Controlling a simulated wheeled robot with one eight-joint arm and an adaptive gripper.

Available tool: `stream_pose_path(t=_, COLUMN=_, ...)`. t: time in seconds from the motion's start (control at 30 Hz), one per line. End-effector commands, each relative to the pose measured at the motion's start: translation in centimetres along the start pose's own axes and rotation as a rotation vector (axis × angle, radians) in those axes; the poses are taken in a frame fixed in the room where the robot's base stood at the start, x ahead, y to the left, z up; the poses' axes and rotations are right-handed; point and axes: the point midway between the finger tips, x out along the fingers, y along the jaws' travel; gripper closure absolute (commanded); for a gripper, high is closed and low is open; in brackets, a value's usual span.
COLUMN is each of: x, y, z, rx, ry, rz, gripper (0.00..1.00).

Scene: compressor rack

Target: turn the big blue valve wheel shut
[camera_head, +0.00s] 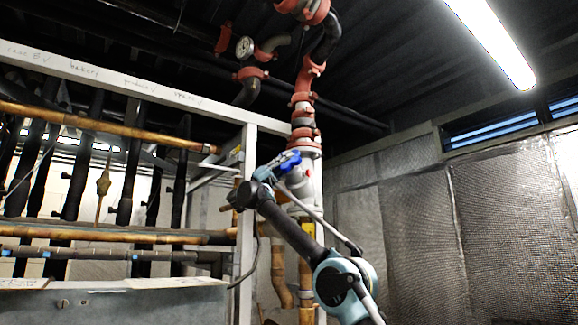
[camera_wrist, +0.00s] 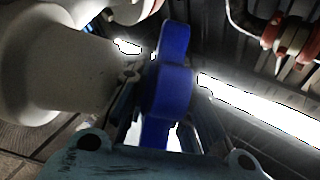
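The blue valve wheel (camera_head: 287,160) sits on the pale valve body (camera_head: 303,182) of the vertical pipe, and my gripper (camera_head: 272,172) is right at it. In the wrist view the blue wheel (camera_wrist: 170,88) is seen edge-on, with part of it between the two dark fingers of my gripper (camera_wrist: 165,105). The fingers stand apart, one on each side of the blue part. Bright background shows beside the blue part low between the fingers. Contact at the fingertips is hidden in shadow. The pale valve body (camera_wrist: 75,70) fills the left of the wrist view.
A white-framed rack (camera_head: 246,190) with copper and black pipes stands at the left. Red-coupled piping (camera_head: 303,100) with a gauge (camera_head: 244,47) rises above the valve. Yellow-marked copper pipes (camera_head: 306,265) run below it. The space before the mesh-covered wall (camera_head: 420,225) at right looks free.

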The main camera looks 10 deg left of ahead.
Motion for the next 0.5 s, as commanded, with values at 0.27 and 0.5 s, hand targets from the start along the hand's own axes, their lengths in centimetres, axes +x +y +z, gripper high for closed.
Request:
stream_pose_path(t=0.27, x=0.0, y=0.0, z=0.0, rx=0.0, ry=0.0, rz=-0.001, gripper=0.73)
stream_pose_path(t=0.5, x=-1.7, y=0.0, z=0.0, rx=0.001, ry=-0.001, rz=-0.001, gripper=0.73)
